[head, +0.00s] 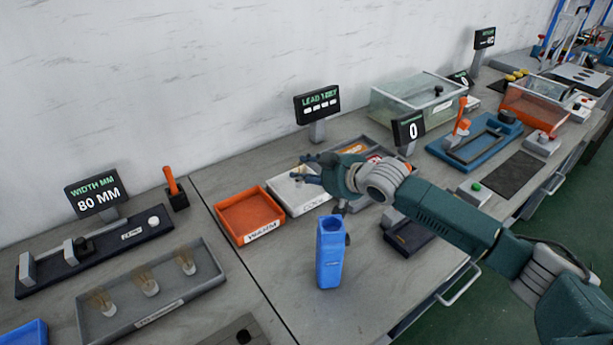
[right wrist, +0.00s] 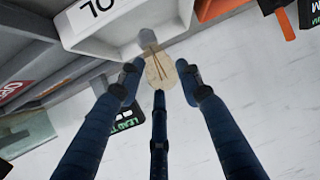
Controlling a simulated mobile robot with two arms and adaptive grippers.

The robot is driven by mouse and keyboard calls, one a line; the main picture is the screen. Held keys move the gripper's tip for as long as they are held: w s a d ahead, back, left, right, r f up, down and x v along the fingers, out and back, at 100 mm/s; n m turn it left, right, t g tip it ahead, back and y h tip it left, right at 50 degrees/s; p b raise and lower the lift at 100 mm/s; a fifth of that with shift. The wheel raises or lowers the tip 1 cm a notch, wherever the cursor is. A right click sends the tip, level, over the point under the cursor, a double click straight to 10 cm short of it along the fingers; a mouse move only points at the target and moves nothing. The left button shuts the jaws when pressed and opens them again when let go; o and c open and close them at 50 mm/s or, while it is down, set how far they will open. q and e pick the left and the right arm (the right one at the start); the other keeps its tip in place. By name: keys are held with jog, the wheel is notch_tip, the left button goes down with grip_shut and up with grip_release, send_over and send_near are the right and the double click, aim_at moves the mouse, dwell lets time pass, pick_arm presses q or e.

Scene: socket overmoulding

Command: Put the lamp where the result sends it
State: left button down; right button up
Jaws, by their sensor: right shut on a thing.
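My right gripper (head: 308,170) is above the white tray (head: 303,203), near its back edge. In the right wrist view the gripper (right wrist: 158,80) is shut on a clear, amber-tinted lamp (right wrist: 158,68), held between the fingertips. The white tray (right wrist: 115,28) shows just past the lamp, its label partly cut off and ending in "OL". In the head view the held lamp cannot be made out clearly. The LEAD TEST display (head: 318,104) shows only dashes. My left gripper is not in view.
An orange tray (head: 247,228) labelled WARM stands left of the white tray. A tall blue holder (head: 329,262) stands in front. A grey tray (head: 85,327) holds several similar lamps at lower left. A display (head: 409,131) reads 0; another (head: 95,194) reads 80 MM.

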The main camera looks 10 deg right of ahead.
jog(key=shift+f, duration=1)
jog(key=shift+f, duration=0.1)
jog(key=o, duration=1.1)
jog(key=shift+d, duration=0.1)
jog(key=shift+v, duration=6.05)
